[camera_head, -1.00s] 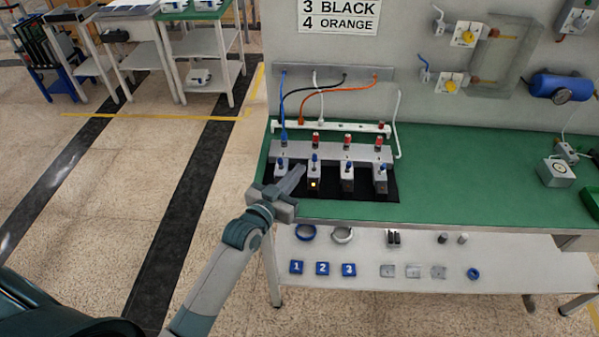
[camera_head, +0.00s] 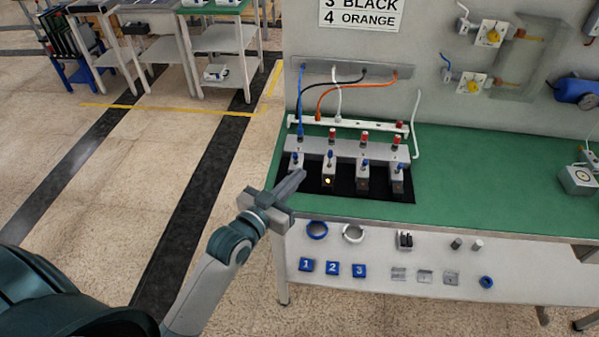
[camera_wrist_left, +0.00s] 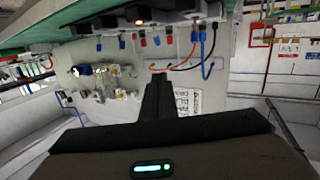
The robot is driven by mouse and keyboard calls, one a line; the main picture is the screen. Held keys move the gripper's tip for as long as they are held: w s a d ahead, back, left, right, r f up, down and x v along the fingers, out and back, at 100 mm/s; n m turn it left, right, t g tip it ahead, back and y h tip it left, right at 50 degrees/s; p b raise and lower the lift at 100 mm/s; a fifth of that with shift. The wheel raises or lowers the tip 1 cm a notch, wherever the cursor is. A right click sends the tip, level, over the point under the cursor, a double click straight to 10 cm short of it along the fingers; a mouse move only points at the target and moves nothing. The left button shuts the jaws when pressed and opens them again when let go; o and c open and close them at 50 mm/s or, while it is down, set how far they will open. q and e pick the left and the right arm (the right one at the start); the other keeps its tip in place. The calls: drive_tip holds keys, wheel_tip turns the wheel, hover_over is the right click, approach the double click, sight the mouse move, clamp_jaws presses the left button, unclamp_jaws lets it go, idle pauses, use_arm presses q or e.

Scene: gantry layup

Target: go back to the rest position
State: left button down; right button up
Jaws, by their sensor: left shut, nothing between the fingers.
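My left gripper (camera_head: 291,184) is shut and empty. In the head view it hangs at the front left corner of the green bench top (camera_head: 450,195), beside the black mat with the switch units. Its closed fingers also show in the left wrist view (camera_wrist_left: 158,85). A row of grey switch units with blue toggles stands on the mat; the second unit (camera_head: 328,177) has a lit orange lamp. Whether the fingertips touch the mat or bench edge cannot be told. My right gripper is not in view.
Blue, orange, black and white cables hang from a wall strip (camera_head: 350,72) above the bench; the blue one (camera_head: 301,105) reaches the left connector. A lower shelf (camera_head: 390,292) holds rings and numbered blue blocks. Open floor (camera_head: 120,190) lies left of the bench.

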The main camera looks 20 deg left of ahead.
use_arm(q)
drive_tip(key=shift+s+f, duration=0.1)
drive_tip(key=s+d+f+g+y, duration=0.1)
drive_tip(key=s+d+f+g, duration=0.2)
drive_tip(key=s+f+g, duration=0.8)
drive_tip(key=s+a+f+g+y, duration=0.1)
drive_tip(key=s+f, duration=0.2)
drive_tip(key=s, duration=0.7)
drive_tip(key=s+a+f+g+y, duration=0.1)
drive_tip(key=s+f+g, duration=0.15)
drive_tip(key=s, duration=0.75)
wheel_tip(320, 180, down, 31)
drive_tip(key=s+b, duration=0.1)
drive_tip(key=b, duration=0.1)
drive_tip(key=s+a+f+g+b, duration=0.1)
drive_tip(key=s+a+f+b, duration=0.1)
drive_tip(key=s+f, duration=1.6)
drive_tip(key=shift+s+a+f+m, duration=0.25)
drive_tip(key=shift+a+f+m, duration=0.15)
drive_tip(key=shift+f, duration=0.4)
